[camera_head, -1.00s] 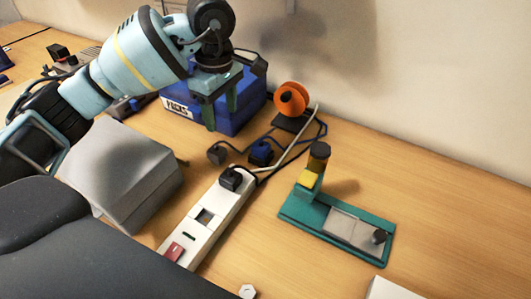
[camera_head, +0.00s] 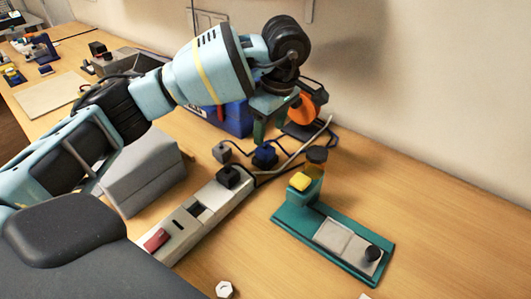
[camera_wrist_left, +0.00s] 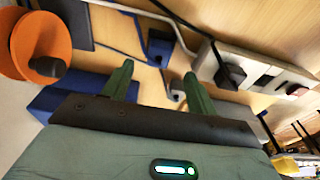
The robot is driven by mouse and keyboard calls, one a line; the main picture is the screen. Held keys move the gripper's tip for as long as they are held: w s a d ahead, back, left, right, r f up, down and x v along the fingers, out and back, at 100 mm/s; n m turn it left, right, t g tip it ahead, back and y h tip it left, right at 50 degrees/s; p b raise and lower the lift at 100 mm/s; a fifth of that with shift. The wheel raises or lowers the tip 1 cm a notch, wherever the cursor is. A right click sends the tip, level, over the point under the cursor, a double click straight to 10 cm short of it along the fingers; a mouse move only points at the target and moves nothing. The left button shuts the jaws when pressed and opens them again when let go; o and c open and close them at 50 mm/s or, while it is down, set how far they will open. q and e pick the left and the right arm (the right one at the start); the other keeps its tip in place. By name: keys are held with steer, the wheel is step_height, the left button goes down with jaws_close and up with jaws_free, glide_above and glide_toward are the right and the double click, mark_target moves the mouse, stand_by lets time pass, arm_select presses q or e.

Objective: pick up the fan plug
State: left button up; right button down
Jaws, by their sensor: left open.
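My left gripper (camera_head: 272,132) is open and empty, pointing down above the back of the table. It hangs near a blue plug (camera_head: 265,156) and in front of the orange fan (camera_head: 304,109). A grey plug (camera_head: 222,152) lies to the left of the blue one. A black plug (camera_head: 229,177) sits in the white power strip (camera_head: 176,240). I cannot tell which plug's cord runs to the fan. In the left wrist view the open fingers (camera_wrist_left: 158,72) have the blue plug (camera_wrist_left: 160,46) beyond and between their tips, and the fan (camera_wrist_left: 42,48) is at left. My right gripper is out of view.
A blue box (camera_head: 232,118) stands behind the gripper. A grey box (camera_head: 143,170) stands left of the strip. A teal fixture (camera_head: 330,232) with a yellow block stands at right. Cords cross near the plugs. The table at far right is clear.

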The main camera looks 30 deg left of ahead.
mark_target(265, 147)
arm_select(q)
steer(key=shift+w+a+f, duration=0.1)
steer(key=shift+a+f, duration=0.1)
steer(key=shift+f, duration=0.75)
steer(key=shift+a+f, duration=0.2)
steer(key=shift+f, duration=0.8)
steer(key=shift+w+a+f, duration=0.1)
steer(key=shift+a+f, duration=0.1)
steer(key=shift+f, duration=0.75)
steer(key=shift+s, duration=0.1)
steer(key=c, duration=1.1)
steer(key=shift+r, duration=0.1)
steer(key=shift+r, duration=0.55)
step_height(265, 147, up, 2)
steer(key=shift+r, duration=0.15)
steer(key=s+d, duration=0.1)
steer(key=s, duration=0.4)
steer(key=s+d+r, duration=0.1)
steer(key=s+d, duration=0.1)
steer(key=s, duration=0.3)
steer(key=s+d, duration=0.1)
steer(key=s, duration=0.4)
steer(key=shift+s+d+r, duration=0.15)
steer(key=shift+d+r, duration=0.05)
steer(key=shift+d, duration=0.15)
